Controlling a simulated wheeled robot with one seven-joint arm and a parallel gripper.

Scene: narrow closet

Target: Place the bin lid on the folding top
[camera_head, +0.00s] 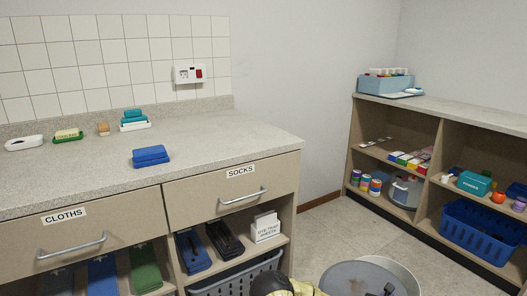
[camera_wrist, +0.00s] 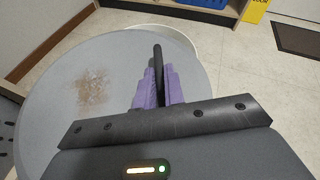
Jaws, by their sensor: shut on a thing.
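The bin lid (camera_wrist: 62,75) is a round grey disc with a brown smudge in the wrist view. Its black upright handle (camera_wrist: 160,62) is between the purple fingers of my gripper (camera_wrist: 158,92), which is shut on it. In the head view the lid (camera_head: 347,279) shows at the bottom edge, partly cut off, overlapping a pale round bin (camera_head: 402,272). The bin's pale rim (camera_wrist: 188,36) shows beyond the lid in the wrist view. Whether the lid touches the bin is unclear. The folding top (camera_head: 215,150) appears to be the speckled counter at left in the head view.
A folded blue cloth (camera_head: 150,156) lies on the counter, with soap dishes and a teal stack (camera_head: 134,119) towards the back. The counter's right half is mostly clear. Drawers sit below it. A shelf unit (camera_head: 445,110) with bins and small goods stands at right.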

